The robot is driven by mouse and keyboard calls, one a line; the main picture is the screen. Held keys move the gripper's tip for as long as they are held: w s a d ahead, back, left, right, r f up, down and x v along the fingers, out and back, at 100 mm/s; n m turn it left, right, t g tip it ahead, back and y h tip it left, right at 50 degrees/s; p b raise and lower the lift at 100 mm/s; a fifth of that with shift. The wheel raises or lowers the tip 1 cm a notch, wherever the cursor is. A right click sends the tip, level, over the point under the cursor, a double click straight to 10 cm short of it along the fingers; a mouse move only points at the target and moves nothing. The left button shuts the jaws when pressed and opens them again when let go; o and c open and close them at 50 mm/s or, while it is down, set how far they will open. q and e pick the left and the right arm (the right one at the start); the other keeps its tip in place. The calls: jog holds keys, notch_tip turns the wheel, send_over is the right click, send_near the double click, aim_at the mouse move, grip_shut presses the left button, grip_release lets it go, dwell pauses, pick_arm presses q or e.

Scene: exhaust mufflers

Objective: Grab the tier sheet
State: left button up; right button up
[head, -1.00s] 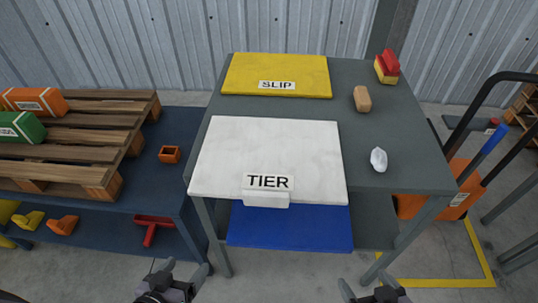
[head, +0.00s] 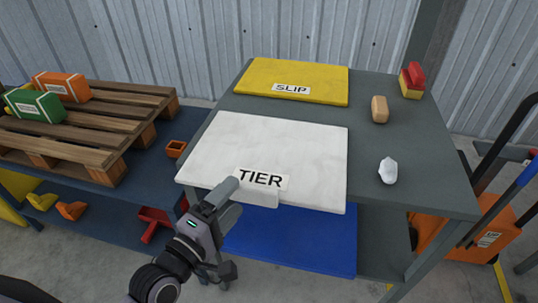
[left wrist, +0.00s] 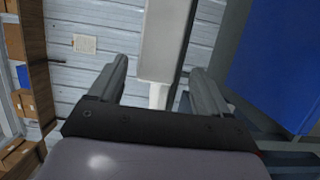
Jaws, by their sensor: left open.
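The white tier sheet (head: 270,148), labelled TIER, lies flat on the grey table with a small white tab (head: 262,200) at its front edge. My left gripper (head: 230,201) is at the front edge, just left of the tab, with its fingers open. In the left wrist view the open fingers (left wrist: 160,88) stand either side of a pale strip (left wrist: 165,40), which looks like the sheet's edge, with a narrow piece, likely the tab, reaching down between them. I cannot tell whether they touch it. My right gripper is out of view.
A yellow slip sheet (head: 292,80) lies behind on the grey table (head: 420,165), with a tan block (head: 380,109), a white lump (head: 388,170) and a red-yellow brush-like item (head: 412,80) to the right. A blue sheet (head: 300,240) sits below. A wooden pallet (head: 90,130) stands left.

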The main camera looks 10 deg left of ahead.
pick_arm(q)
jog(key=x, duration=0.4)
jog(key=shift+a+r, duration=0.2)
jog(key=shift+a, duration=0.15)
jog(key=shift+x, duration=0.75)
jog(key=c, duration=1.1)
